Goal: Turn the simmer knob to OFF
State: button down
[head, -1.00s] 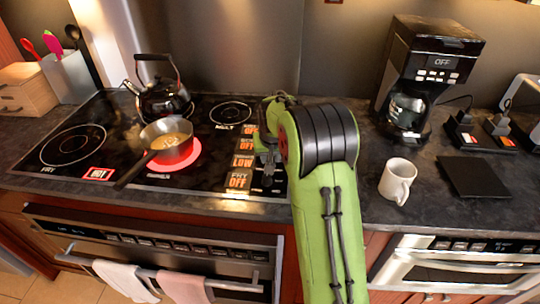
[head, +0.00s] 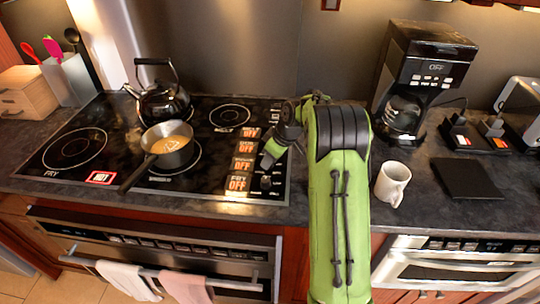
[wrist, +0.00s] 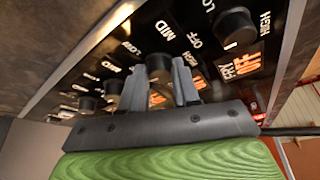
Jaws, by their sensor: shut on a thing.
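The simmer knob (wrist: 159,66) is a round black knob in the row of knobs on the cooktop. In the wrist view my gripper (wrist: 158,82) has one grey finger on each side of it and is shut on it. In the head view my gripper (head: 268,160) is beside the lit labels, and the knob is hidden. The third label down, the simmer label (head: 241,165), looks to read OFF, though it is small. The simmer burner (head: 190,168) under the pot (head: 174,158) is dark.
The fry knob (wrist: 236,28) is close by in the wrist view. A kettle (head: 163,101) stands at the back of the cooktop. A white mug (head: 391,183) and a coffee maker (head: 420,75) stand on the counter at right.

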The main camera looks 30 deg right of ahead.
jog(key=shift+d+n+g+y+p, duration=0.1)
jog(key=shift+n+g+y+p, duration=0.3)
jog(key=shift+n, duration=0.6)
jog(key=c, duration=0.8)
grip_release()
jog(key=shift+r, duration=0.1)
jog(key=p+v, duration=0.4)
jog(key=v, duration=1.1)
jog(key=shift+s+r, duration=0.15)
jog(key=shift+r, duration=0.15)
